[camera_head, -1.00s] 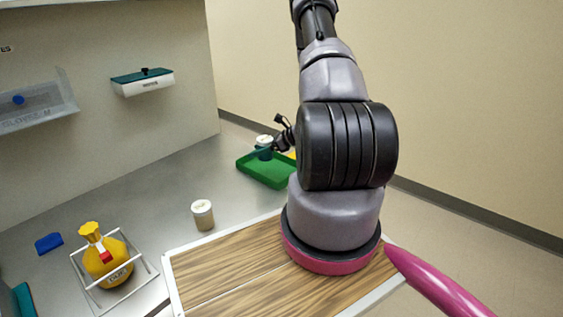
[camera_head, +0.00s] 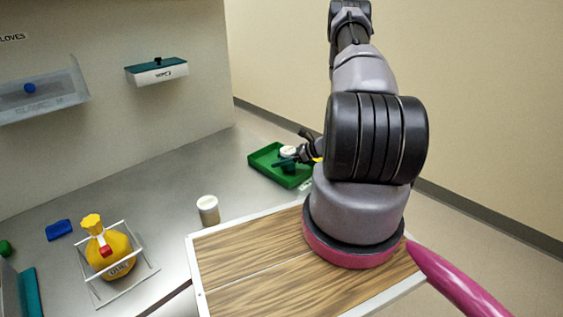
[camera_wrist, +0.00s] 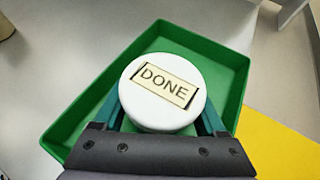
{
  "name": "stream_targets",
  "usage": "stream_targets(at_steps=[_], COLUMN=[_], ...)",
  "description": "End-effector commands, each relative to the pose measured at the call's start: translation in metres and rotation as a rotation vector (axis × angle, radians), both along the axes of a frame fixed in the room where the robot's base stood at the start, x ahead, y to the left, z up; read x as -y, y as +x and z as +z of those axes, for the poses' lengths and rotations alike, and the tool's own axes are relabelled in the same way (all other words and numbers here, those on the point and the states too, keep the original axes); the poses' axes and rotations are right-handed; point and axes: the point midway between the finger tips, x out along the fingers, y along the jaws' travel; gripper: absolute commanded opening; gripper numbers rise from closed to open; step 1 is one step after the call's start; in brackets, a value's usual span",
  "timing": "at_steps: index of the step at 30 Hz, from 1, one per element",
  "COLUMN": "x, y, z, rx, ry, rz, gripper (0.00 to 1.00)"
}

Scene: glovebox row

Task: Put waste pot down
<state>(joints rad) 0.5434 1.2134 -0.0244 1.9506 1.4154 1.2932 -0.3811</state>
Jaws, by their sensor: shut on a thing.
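The pot (camera_wrist: 165,92) has a round white lid labelled "DONE". My gripper (camera_wrist: 165,122) is shut on it, with teal fingers on either side of its body. In the wrist view the pot appears over the green tray (camera_wrist: 75,127), inside its rim. In the head view the pot (camera_head: 288,152) and my gripper (camera_head: 287,163) are small, at the green tray (camera_head: 264,158) on the bench's far part. The pot looks upright. I cannot tell whether its base touches the tray floor.
Another white-lidded pot (camera_head: 208,210) stands on the steel bench, left of the wooden board (camera_head: 265,262). A yellow bottle (camera_head: 110,255) sits in a white wire frame. A blue item (camera_head: 59,230) lies behind it. A yellow area (camera_wrist: 275,145) borders the tray.

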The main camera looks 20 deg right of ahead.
Motion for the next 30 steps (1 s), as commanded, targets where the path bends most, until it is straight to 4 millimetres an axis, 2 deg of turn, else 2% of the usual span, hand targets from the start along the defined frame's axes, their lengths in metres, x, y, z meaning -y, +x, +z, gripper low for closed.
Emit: stream_targets(at_steps=[2,12,13,15,24,30], x=[0.0,0.0,0.0,0.0,0.0,0.021], y=[0.0,0.0,0.0,0.0,0.0,-0.018], z=[-0.008,-0.011,-0.011,-0.011,-0.007,0.007], rx=[0.0,0.001,0.0,0.001,0.001,0.001], ry=[0.001,0.0,0.0,-0.001,-0.001,-0.001], rz=[0.0,-0.001,-0.001,0.0,0.0,-0.004], gripper=[0.09,0.09,0.77,1.0,1.0,1.0])
